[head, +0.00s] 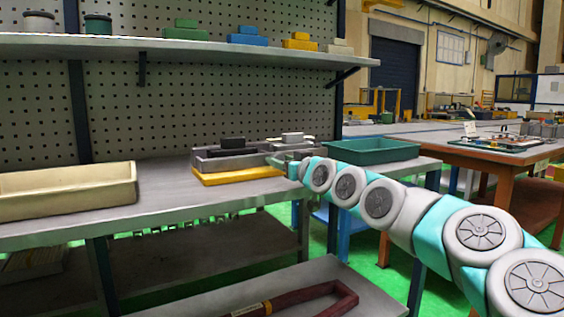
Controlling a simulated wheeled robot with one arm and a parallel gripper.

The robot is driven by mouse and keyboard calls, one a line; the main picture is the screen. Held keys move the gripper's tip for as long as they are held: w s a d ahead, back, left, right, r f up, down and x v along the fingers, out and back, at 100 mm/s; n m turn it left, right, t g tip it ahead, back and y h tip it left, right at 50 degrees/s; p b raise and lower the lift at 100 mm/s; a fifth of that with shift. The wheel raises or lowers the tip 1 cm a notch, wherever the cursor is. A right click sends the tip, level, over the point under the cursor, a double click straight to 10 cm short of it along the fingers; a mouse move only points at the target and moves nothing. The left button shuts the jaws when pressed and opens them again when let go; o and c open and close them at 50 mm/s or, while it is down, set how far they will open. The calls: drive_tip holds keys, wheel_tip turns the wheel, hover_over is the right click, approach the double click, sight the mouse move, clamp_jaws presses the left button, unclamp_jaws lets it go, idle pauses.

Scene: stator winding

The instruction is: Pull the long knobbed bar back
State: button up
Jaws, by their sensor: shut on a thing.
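My arm reaches in from the lower right, and my gripper (294,168) is at the right end of a grey fixture (228,161) on the workbench. The gripper is small in this view, and its fingers are partly hidden by my wrist. It is shut on what appears to be the end of the long knobbed bar; the bar itself is too small and covered to make out clearly. The fixture rests on a yellow base plate (235,175). A dark block (232,143) and a light grey piece (292,137) sit on top of the fixture.
A cream tray (68,205) stands at the left of the bench, and a green tray (372,151) is right behind my wrist. The bench between the cream tray and the fixture is clear. A shelf (180,47) with coloured blocks hangs above. A wooden table (470,152) stands at right.

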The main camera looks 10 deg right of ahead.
clamp_jaws()
drive_tip(key=shift+b+v, duration=0.8)
drive_tip(key=shift+v, duration=0.25)
drive_tip(key=o, duration=1)
unclamp_jaws()
drive_tip(key=shift+v, duration=3.95)
